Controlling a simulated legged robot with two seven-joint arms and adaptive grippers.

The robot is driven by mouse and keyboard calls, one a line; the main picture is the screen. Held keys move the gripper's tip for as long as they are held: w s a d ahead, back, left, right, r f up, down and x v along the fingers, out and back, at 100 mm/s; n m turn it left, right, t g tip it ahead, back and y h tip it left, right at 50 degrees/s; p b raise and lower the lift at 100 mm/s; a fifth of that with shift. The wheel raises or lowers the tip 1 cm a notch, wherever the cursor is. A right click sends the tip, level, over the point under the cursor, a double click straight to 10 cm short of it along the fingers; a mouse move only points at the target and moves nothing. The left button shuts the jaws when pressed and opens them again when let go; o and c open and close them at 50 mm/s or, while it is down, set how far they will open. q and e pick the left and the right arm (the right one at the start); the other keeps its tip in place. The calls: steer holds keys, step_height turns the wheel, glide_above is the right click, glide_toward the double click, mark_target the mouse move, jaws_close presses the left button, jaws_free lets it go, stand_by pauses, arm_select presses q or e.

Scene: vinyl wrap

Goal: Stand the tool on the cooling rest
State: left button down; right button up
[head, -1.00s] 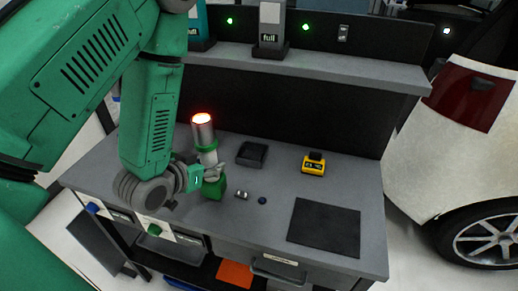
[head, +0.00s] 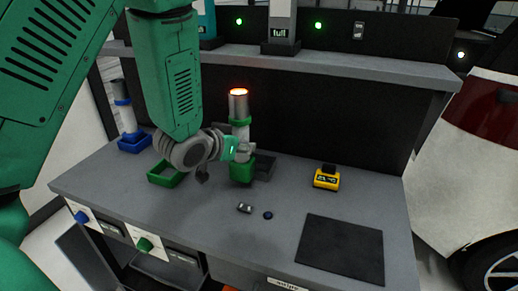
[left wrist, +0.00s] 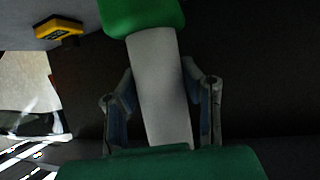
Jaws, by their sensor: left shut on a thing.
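The tool, with a silver barrel (head: 239,108), a glowing orange tip at its top and a green lower end (head: 241,171), is upright in the head view. My left gripper (head: 246,148) is shut on its barrel from the left. The left wrist view shows the barrel (left wrist: 160,85) between the two fingers, with a green part (left wrist: 143,16) beyond. A dark square tray (head: 266,172), perhaps the cooling rest, is partly hidden behind the green end. I cannot tell whether they touch. An empty green square holder (head: 165,175) sits to the left. My right gripper is out of view.
A blue holder with a similar upright tool (head: 127,118) stands at the back left. A yellow device (head: 326,179) and a black mat (head: 341,249) are on the right. A small metal piece (head: 244,208) and dark knob (head: 268,215) lie in front. A shelf (head: 340,66) overhangs the back.

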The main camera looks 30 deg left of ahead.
arm_select(q)
steer(key=r+x, duration=0.1)
steer(key=x, duration=0.8)
steer(key=shift+w, duration=0.35)
steer(key=shift+d, duration=0.1)
steer(key=c, duration=1.1)
jaws_free()
steer(key=shift+f, duration=0.15)
steer(key=v, duration=1.2)
steer(key=shift+s, duration=0.1)
